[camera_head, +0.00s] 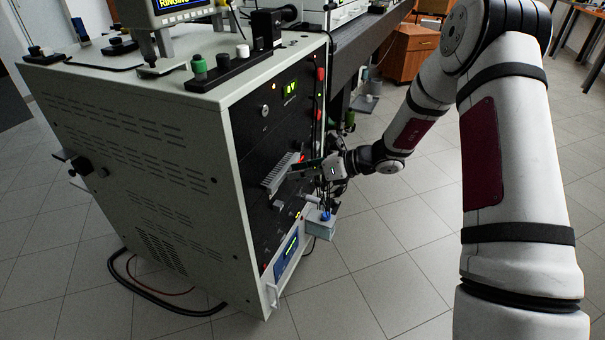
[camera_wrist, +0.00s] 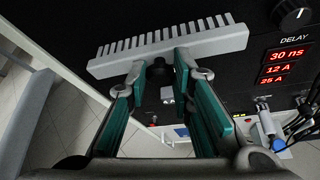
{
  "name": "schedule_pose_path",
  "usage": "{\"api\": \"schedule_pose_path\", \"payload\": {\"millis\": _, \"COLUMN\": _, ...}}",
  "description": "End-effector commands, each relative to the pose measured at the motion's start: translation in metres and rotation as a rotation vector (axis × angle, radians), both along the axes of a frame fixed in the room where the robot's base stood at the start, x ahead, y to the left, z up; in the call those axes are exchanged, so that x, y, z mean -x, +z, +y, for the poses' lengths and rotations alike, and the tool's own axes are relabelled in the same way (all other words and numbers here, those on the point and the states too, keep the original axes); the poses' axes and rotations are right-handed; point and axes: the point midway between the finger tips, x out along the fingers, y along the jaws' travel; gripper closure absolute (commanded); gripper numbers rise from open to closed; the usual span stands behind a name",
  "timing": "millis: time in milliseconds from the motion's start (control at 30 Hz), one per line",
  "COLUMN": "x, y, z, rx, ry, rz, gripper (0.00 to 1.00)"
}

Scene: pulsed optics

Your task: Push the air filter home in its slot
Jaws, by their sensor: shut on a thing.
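The air filter is the light grey, comb-edged bar (camera_head: 280,173) that stands out from the black front panel of the rack. In the wrist view it (camera_wrist: 112,66) lies across the top, slightly tilted, with its teeth pointing up the picture. My gripper (camera_head: 302,168) is at the panel, at the right end of the bar. In the wrist view my gripper's (camera_wrist: 160,66) green-padded fingers close around a dark round knob (camera_wrist: 157,73) at the middle of the bar's near edge. The slot is hidden behind the bar, so its depth cannot be told.
The red DELAY readout (camera_wrist: 288,67) and a black dial (camera_wrist: 293,15) are right of the bar. A small grey box with a blue top (camera_head: 320,226) and cables are below my gripper. Open tiled floor (camera_head: 400,250) lies right of the rack.

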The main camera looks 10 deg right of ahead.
Motion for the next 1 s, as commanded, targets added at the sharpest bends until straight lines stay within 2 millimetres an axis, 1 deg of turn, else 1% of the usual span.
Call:
{"api": "schedule_pose_path", "payload": {"millis": 967, "x": -0.016, "y": -0.001, "z": 0.020, "rx": 0.003, "ry": -0.002, "rz": 0.001, "gripper": 1.00}}
{"api": "schedule_pose_path", "payload": {"millis": 1000, "x": -0.016, "y": -0.001, "z": 0.020, "rx": 0.002, "ry": -0.003, "rz": 0.002, "gripper": 0.72}}
